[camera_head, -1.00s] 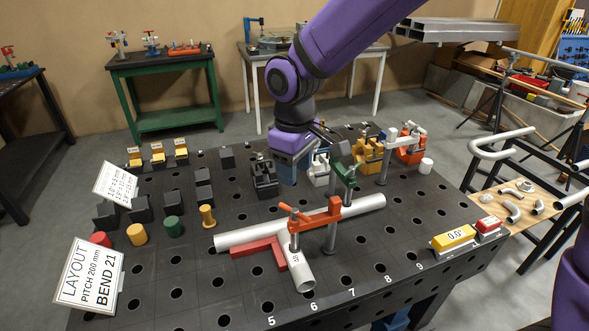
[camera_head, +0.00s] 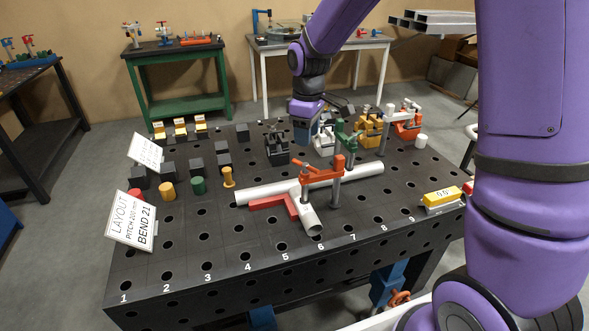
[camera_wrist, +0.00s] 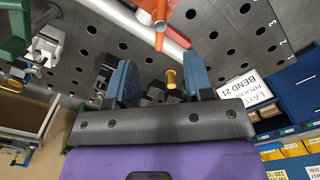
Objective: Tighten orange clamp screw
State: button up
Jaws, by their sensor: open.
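The orange clamp (camera_head: 337,172) stands on the black perforated table, its arm reaching left over a white pipe joint. Its orange screw handle (camera_head: 306,166) sits atop the grey screw, which points down at the short pipe piece (camera_head: 311,219). In the wrist view the orange clamp (camera_wrist: 160,28) shows at the top centre, beyond the fingertips. My gripper (camera_head: 303,134) is behind the clamp, over the back of the table, apart from it. In the wrist view its blue fingers (camera_wrist: 160,78) are spread with nothing held between them. Whether the screw touches the pipe is unclear.
A green clamp (camera_head: 346,138) stands just behind the orange one. A long white pipe (camera_head: 262,192) and a red square (camera_head: 272,201) lie under it. Black blocks (camera_head: 277,149), a yellow peg (camera_head: 228,178) and a layout sign (camera_head: 131,220) stand leftward. The front edge is mostly clear.

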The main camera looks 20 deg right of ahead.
aim_at(305, 164)
notch_tip(305, 164, down, 10)
jog(key=shift+r, duration=0.15)
jog(key=shift+c, duration=0.3)
grip_shut()
